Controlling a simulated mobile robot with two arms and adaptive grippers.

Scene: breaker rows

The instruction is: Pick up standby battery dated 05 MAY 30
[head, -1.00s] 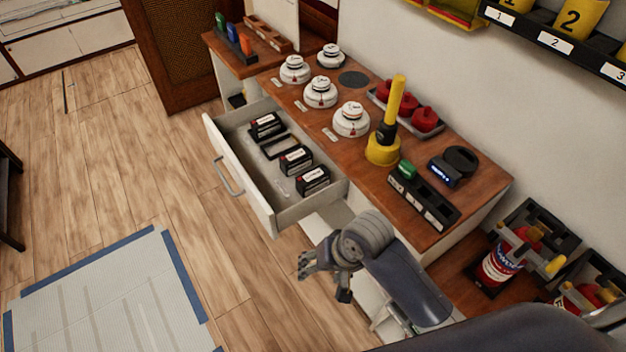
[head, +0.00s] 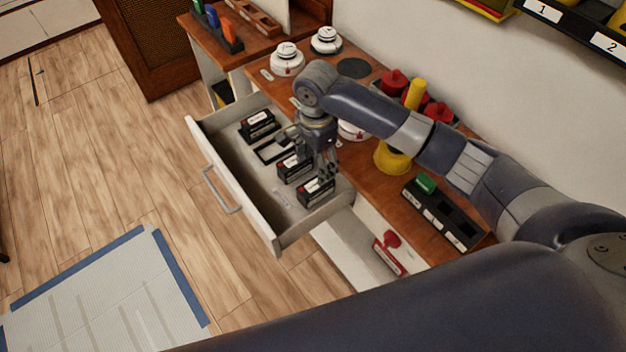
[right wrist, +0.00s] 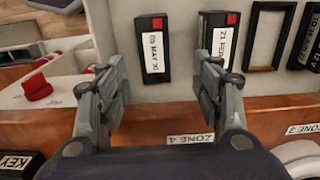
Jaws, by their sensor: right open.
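The battery labelled 05 MAY 30 (right wrist: 153,50) is a black block with a white label and a red corner, upright in the open drawer. In the head view it appears to be the battery nearest the drawer's right end (head: 314,192). A second battery, its label partly hidden (right wrist: 216,38), stands beside it; it shows in the head view too (head: 291,170). My right gripper (head: 316,168) points down over the drawer's counter side. In the right wrist view its open fingers (right wrist: 165,82) are empty, short of the batteries. My left gripper is out of view.
The drawer (head: 232,190) also holds an empty black frame (right wrist: 265,36) and another battery (head: 258,124). The counter behind carries white detectors (head: 287,60), a yellow-based post (head: 392,158) and a black tray (head: 442,215). A red item (head: 388,262) is in the compartment below.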

